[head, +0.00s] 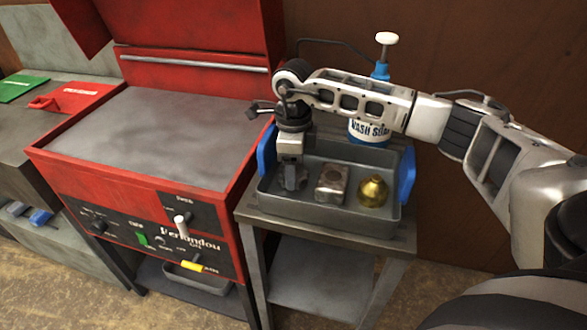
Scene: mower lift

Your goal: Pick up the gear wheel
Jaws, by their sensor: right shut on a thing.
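My right gripper (291,165) reaches down into the left part of a grey tray (330,208) on a small metal stand. It is shut on a dark grey metal part, the gear wheel (294,180), which is mostly hidden by the fingers. I cannot tell whether the gear wheel still touches the tray floor. To its right in the tray sit a blocky grey-brown metal part (332,184) and a round brass-coloured part (373,191). My left gripper is not in view.
The tray has blue handles (407,175) at both ends. A white and blue pump bottle (369,130) stands behind it, partly covered by my right arm. A red washer cabinet (150,140) with a raised lid stands close on the left.

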